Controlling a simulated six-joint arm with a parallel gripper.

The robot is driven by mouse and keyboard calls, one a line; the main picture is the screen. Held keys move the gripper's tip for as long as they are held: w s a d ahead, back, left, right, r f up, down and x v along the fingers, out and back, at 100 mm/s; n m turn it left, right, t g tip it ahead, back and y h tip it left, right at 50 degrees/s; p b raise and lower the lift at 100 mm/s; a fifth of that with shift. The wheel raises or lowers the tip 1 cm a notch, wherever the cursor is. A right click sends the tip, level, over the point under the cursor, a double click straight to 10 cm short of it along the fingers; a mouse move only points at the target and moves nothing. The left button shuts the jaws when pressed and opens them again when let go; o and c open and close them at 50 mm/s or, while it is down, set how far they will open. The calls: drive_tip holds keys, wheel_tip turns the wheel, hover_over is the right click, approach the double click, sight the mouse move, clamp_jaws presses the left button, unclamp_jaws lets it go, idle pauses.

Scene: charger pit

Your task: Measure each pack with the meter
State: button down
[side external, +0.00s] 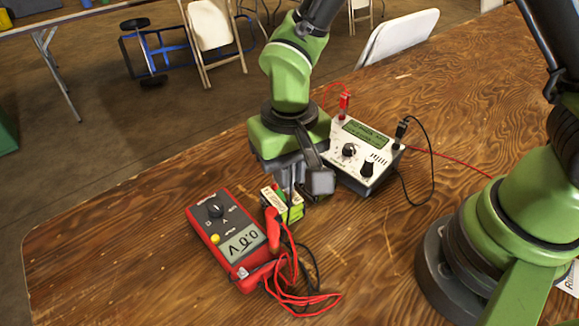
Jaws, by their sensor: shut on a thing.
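My gripper (291,190) points down at the middle of the table, shut on a small pack with cream and green faces (296,213). The fingers partly hide the pack. A thin dark upright shape crosses in front of it, and I cannot tell what it is. The red meter (208,231) lies just left of the gripper, and its display reads about 0.0 V. A thick red probe (272,230) stands between the meter and the pack. I cannot tell whether it touches the pack.
A white charger (345,160) with a lit display, knobs, and red and black leads stands behind and right of the gripper. Red and black meter leads (295,297) lie coiled in front. The wooden table (120,250) is clear at left.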

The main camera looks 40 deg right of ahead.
drive_tip(key=shift+f, duration=0.25)
idle(0.3)
drive_tip(key=c, duration=0.7)
unclamp_jaws()
drive_tip(key=shift+r, duration=3.8)
